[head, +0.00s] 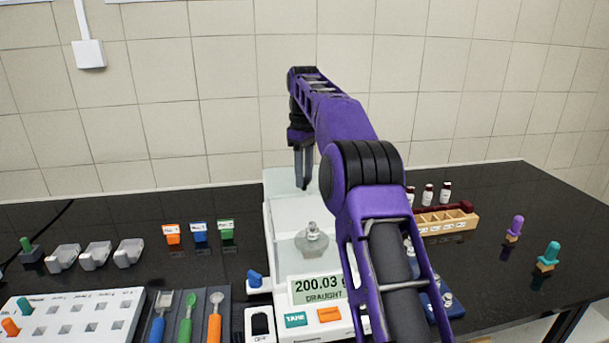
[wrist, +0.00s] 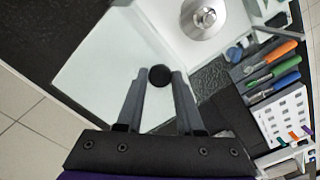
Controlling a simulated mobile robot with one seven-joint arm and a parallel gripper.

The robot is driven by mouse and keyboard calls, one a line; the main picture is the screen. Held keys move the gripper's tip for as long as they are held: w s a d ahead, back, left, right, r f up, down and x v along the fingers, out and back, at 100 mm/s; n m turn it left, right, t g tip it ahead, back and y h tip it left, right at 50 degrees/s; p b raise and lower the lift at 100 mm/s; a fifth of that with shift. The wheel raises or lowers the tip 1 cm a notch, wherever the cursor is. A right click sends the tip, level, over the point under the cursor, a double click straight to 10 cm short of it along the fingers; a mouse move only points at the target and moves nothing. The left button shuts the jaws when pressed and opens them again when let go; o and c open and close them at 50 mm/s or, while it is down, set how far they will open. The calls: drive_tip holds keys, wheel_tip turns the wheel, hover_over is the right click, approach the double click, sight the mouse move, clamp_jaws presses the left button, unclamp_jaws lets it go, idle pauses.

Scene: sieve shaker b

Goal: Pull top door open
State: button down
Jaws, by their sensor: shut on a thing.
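The balance (head: 283,275) is a white box with a glass-like enclosure; its display (head: 318,290) reads 200.03 with the word DRAUGHT. A metal weight (head: 312,240) stands on its pan and also shows in the wrist view (wrist: 204,18). The top door looks like a pale panel (wrist: 100,70) in the wrist view, with a round black knob (wrist: 160,75). My gripper (head: 303,186) is at the balance's rear; in the wrist view its fingers (wrist: 160,82) are shut on the knob. How far the door is open is hard to tell.
Orange, blue and green small bins (head: 200,232) stand left of the balance. Colour-handled tools (head: 186,315) lie in a tray at front left. A wooden rack (head: 446,219) and small vials (head: 428,194) stand to the right, partly behind my arm. The wall is close behind.

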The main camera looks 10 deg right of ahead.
drive_tip(key=shift+r, duration=0.1)
drive_tip(key=c, duration=0.5)
unclamp_jaws()
drive_tip(key=shift+s, duration=0.1)
